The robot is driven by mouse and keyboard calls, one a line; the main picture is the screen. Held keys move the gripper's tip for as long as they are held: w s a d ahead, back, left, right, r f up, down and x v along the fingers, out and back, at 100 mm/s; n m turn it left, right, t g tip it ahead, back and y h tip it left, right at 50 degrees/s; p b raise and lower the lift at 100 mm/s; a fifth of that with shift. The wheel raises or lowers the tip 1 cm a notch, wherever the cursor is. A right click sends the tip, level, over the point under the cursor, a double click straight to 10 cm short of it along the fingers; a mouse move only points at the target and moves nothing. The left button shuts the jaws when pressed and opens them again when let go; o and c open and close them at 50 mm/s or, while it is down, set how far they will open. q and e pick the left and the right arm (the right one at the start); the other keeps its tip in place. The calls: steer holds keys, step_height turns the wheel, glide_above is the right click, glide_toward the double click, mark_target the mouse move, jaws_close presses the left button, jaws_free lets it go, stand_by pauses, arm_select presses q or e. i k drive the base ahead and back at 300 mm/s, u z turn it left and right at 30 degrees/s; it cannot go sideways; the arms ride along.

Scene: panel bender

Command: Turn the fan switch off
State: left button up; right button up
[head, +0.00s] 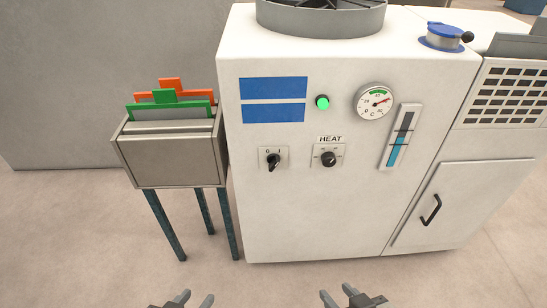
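A white cabinet (300,222) stands in front of me. A black rotary switch (272,161) sits on a small plate on the left of its front, with small marks above it; its handle is tilted slightly, upper end to the right. No fan label is legible on it. A second black knob (329,159) to its right is labelled HEAT. A round grey fan housing (320,20) is on top, cut by the frame edge. My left gripper (195,298) and my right gripper (339,295) are at the bottom edge, both open and empty, well below the switches.
A green lamp (322,102), a round gauge (374,101) and a blue level indicator (400,137) are above and right of the switches. A grey bin (170,160) with green and orange panels stands on legs at left. A door handle (430,210) protrudes at right.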

mark_target(274, 160)
steer(key=u, duration=2.7)
steer(key=i, duration=0.6)
steer(key=z, duration=2.25)
